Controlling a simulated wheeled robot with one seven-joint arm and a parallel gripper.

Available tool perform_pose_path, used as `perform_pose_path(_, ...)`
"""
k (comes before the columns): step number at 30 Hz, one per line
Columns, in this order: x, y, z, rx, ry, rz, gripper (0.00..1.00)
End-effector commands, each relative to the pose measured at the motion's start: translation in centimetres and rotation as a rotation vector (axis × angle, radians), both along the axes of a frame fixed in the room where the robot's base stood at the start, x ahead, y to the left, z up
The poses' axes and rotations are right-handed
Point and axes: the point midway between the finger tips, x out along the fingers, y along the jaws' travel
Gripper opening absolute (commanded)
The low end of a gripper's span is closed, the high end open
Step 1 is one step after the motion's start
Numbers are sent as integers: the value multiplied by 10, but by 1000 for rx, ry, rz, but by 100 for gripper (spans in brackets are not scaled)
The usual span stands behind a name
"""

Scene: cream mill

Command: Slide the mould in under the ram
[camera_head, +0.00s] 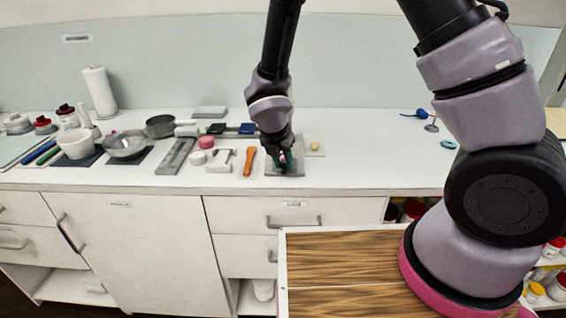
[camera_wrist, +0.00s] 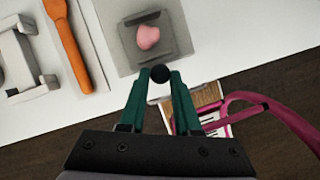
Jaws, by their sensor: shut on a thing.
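My gripper (camera_head: 288,165) is low over a grey base plate (camera_head: 297,170) on the counter. In the wrist view my gripper (camera_wrist: 160,82) has its green fingers shut on a round black knob (camera_wrist: 160,73). Just beyond the knob is a darker grey square piece (camera_wrist: 172,47), seemingly the mould, with a pink lump (camera_wrist: 148,37) on it. It lies on the lighter grey plate (camera_wrist: 118,38). Whether the knob joins the mould is hard to see. A short dark bar (camera_wrist: 142,17) shows past the lump; I cannot tell if it belongs to the ram.
An orange-handled tool (camera_head: 250,160) and a white bracket-like part (camera_head: 220,160) lie left of the plate. A small yellow piece (camera_head: 314,146) lies to the right. Bowls and a paper roll (camera_head: 99,92) stand at left.

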Motion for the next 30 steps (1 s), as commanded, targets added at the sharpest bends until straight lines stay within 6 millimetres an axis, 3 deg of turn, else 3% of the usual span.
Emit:
perform_pose_path(12, 6, 0, 0, 1, -2, -1, 0)
perform_pose_path(14, 15, 0, 0, 3, -2, -3, 0)
perform_pose_path(24, 100, -3, 0, 3, -2, -3, 0)
perform_pose_path(30, 119, -3, 0, 1, -2, 1, 0)
